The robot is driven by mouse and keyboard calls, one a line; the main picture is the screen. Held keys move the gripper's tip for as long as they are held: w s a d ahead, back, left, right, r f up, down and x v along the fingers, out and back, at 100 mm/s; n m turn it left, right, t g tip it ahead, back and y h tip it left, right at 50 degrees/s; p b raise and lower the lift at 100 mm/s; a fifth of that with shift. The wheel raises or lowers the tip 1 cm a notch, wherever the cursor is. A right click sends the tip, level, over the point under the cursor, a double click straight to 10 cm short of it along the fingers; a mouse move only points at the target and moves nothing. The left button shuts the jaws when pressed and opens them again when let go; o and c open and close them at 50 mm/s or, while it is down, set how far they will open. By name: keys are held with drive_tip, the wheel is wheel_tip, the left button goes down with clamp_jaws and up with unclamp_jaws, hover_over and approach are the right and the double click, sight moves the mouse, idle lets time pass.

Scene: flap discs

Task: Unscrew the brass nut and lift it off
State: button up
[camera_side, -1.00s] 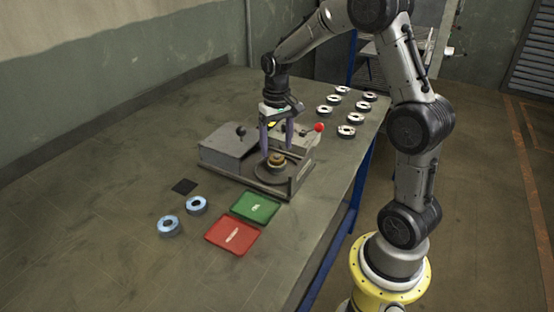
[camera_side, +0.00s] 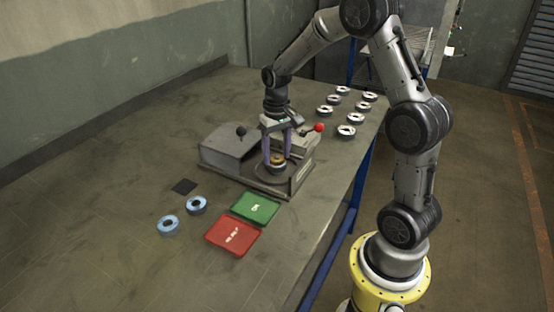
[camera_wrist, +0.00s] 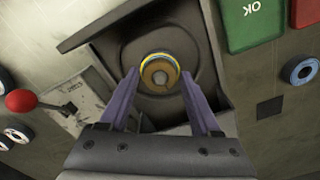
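The brass nut (camera_side: 277,158) sits on the round spindle of the grey machine (camera_side: 229,152). Whether the fingertips are at the nut's height is hard to tell.
A green tray (camera_side: 255,208) and a red tray (camera_side: 233,235) lie in front of the machine. Two blue-rimmed discs (camera_side: 196,205) and a black square (camera_side: 184,187) lie to the left. A red-knobbed lever (camera_side: 319,127) stands close right of my gripper. Several discs (camera_side: 346,131) lie behind.

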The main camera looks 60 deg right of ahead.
clamp_jaws()
drive_tip(key=n, duration=0.5)
drive_tip(key=shift+n, duration=0.4)
drive_tip(key=n, duration=0.6)
drive_tip(key=n, duration=0.5)
drive_tip(key=shift+n, duration=0.4)
drive_tip(key=n, duration=0.5)
drive_tip(key=shift+n, duration=0.3)
drive_tip(key=shift+r, duration=0.1)
drive_tip(key=shift+r, duration=2.4)
